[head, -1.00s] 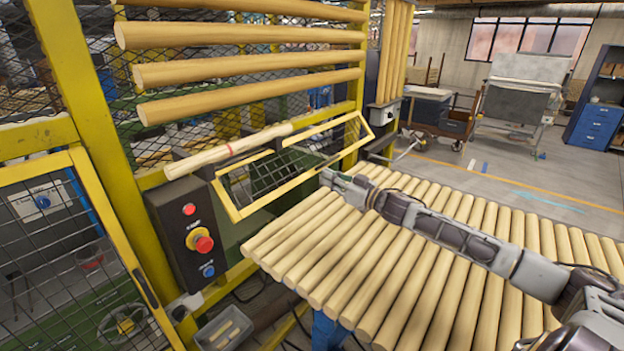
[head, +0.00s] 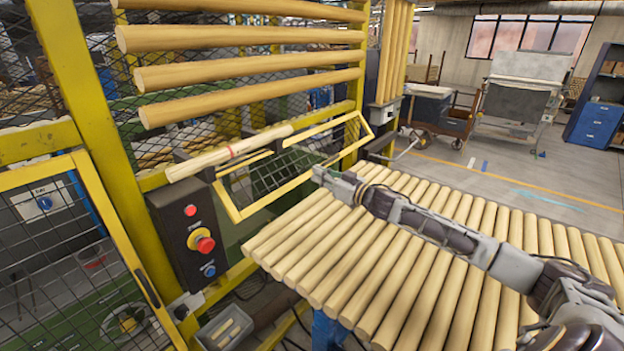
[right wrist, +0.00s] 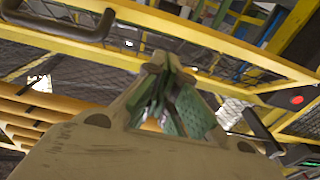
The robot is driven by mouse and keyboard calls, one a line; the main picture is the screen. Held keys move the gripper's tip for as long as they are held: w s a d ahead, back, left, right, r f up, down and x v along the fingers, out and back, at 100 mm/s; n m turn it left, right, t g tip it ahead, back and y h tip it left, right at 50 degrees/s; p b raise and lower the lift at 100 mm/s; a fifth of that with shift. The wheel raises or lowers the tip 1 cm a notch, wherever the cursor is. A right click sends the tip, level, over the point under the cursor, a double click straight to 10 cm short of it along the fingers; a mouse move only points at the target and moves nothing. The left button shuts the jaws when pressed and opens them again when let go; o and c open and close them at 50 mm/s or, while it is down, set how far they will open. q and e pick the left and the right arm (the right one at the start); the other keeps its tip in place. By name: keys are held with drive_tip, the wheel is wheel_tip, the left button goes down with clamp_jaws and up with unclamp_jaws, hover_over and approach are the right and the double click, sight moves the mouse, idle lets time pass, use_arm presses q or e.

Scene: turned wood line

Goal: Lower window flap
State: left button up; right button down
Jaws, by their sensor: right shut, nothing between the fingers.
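The window flap (head: 270,200) is a yellow frame with black mesh, hung in the yellow machine guard. In the head view it stands tilted outward above the near end of the roller bed. My right gripper (head: 317,173) is shut and empty, close to the flap's lower bar; I cannot tell whether it touches. In the right wrist view the closed fingertips (right wrist: 167,64) point at the mesh below a yellow bar (right wrist: 200,40). A dark handle (right wrist: 60,28) is at upper left there. My left gripper is not in view.
A wooden roller bed (head: 400,260) lies under my right arm. A control box (head: 197,240) with a red stop button stands left of the flap. A grey bin (head: 225,330) is below.

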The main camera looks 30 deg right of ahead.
sight(300, 173)
drive_tip(key=shift+w+a+f+p, duration=0.3)
drive_tip(key=shift+w+a+f, duration=0.05)
drive_tip(key=shift+w+f, duration=0.35)
drive_tip(key=shift+w+a+f+p, duration=0.3)
drive_tip(key=shift+w+f, duration=0.3)
drive_tip(key=shift+w, duration=0.15)
